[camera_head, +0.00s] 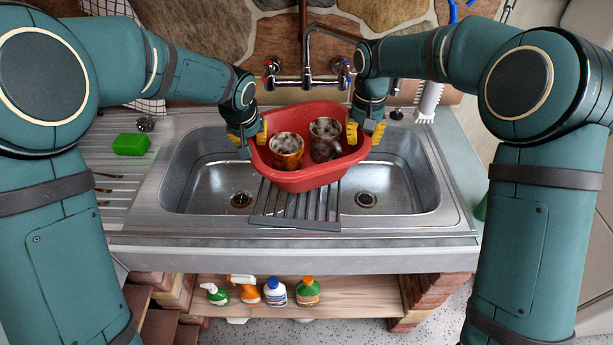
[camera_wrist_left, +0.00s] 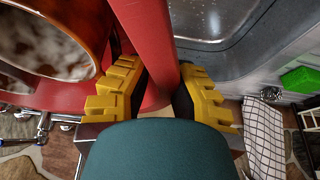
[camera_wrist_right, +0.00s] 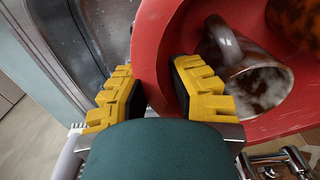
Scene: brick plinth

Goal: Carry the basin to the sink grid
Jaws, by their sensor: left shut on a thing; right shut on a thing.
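The red basin (camera_head: 311,179) is over the middle of the double sink, above the sink grid (camera_head: 296,207), whose front part shows below it. Whether the basin touches the grid I cannot tell. Two stained mugs stand in it, an orange-brown one (camera_head: 287,151) and a dark one (camera_head: 325,140). My left gripper (camera_head: 254,139) is shut on the basin's left rim; the left wrist view shows the red wall between its yellow fingers (camera_wrist_left: 165,92). My right gripper (camera_head: 364,134) is shut on the right rim, also seen in the right wrist view (camera_wrist_right: 157,92).
The tap (camera_head: 306,70) rises right behind the basin. A green sponge (camera_head: 131,144) lies on the left drainboard. Several bottles (camera_head: 276,291) stand on the shelf below. Both sink bowls look empty.

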